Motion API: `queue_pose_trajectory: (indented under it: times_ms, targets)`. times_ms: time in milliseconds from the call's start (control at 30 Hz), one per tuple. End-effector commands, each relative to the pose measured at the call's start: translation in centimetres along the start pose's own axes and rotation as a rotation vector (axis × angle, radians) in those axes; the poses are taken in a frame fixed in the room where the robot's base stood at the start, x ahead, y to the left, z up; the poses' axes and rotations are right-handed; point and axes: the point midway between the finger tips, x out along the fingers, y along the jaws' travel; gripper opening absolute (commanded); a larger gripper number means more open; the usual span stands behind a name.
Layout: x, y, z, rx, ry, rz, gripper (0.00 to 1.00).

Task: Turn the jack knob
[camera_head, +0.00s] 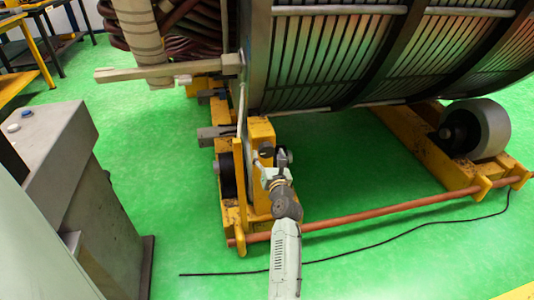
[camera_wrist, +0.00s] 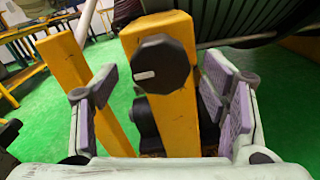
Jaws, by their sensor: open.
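The jack knob (camera_wrist: 160,64) is a black, many-sided knob with a white mark on its left part. It sits on the face of a yellow post (camera_wrist: 174,122) in the wrist view. My gripper (camera_wrist: 160,80) is open, with one finger left of the knob and the other right of it. Gaps show between both fingers and the knob, so nothing is held. A second yellow bar (camera_wrist: 85,90) passes behind the left finger. In the head view my gripper (camera_head: 271,172) is at the yellow stand, and it largely hides the knob there.
The large ribbed stator (camera_head: 350,55) rests above the yellow frame. A grey roller (camera_head: 487,128) is at the right. A copper-coloured rod (camera_head: 400,208) and a black cable (camera_head: 400,235) cross the green floor. A grey cabinet (camera_head: 60,150) stands left.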

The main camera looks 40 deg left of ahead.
Motion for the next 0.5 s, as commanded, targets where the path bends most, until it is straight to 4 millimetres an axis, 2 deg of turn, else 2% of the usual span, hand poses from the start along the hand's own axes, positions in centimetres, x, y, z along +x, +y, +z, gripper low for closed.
queue_pose_trajectory:
  times_ms: [100,200,500]
  targets:
    - [1.5,-0.1,0.0,-0.001,-0.001,-0.001,0.67]
    - [2.1,-0.1,0.0,-0.002,-0.001,-0.001,0.67]
    - [2.4,-0.1,0.1,-0.002,-0.001,-0.001,0.67]
